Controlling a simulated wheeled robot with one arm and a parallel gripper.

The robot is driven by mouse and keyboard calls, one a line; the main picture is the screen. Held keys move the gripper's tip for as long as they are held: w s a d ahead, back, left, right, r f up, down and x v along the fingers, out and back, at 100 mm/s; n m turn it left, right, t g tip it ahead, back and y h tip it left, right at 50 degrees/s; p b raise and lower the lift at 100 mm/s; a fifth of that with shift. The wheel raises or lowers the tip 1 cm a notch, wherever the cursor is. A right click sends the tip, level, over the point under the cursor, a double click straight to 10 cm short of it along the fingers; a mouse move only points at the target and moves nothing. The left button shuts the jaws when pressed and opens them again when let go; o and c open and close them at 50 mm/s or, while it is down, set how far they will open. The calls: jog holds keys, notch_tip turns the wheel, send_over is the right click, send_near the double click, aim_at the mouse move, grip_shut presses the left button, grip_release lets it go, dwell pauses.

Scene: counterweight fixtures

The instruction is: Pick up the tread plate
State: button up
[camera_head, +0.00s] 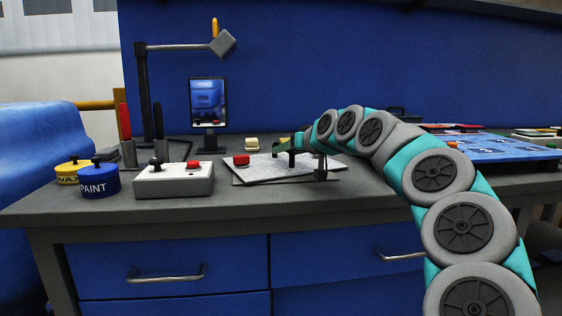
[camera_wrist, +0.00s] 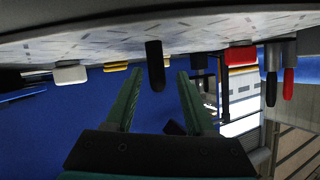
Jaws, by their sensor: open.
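The tread plate (camera_head: 268,170) is a light grey patterned sheet on the workbench, left of my arm. It also shows along the top of the wrist view (camera_wrist: 120,35), where the scene appears upside down. A dark upright handle (camera_wrist: 155,65) stands on the plate. My gripper (camera_wrist: 160,75) is open, with its two green fingers apart and the handle showing between their tips. I cannot tell whether the handle is fully between them or just beyond. In the head view my gripper (camera_head: 291,148) is low over the plate, partly hidden by my arm.
A red block (camera_head: 241,160) sits at the plate's left edge. A white box with a red button (camera_head: 174,180), blue paint tin (camera_head: 98,181) and yellow wax tin (camera_head: 72,171) stand left. A blue panel (camera_head: 490,148) lies right.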

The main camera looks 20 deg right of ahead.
jog(key=shift+w, duration=0.8)
jog(key=shift+p+x, duration=0.6)
jog(key=shift+x, duration=1.35)
jog(key=shift+d+r, duration=0.1)
jog(key=shift+d, duration=0.05)
grip_shut()
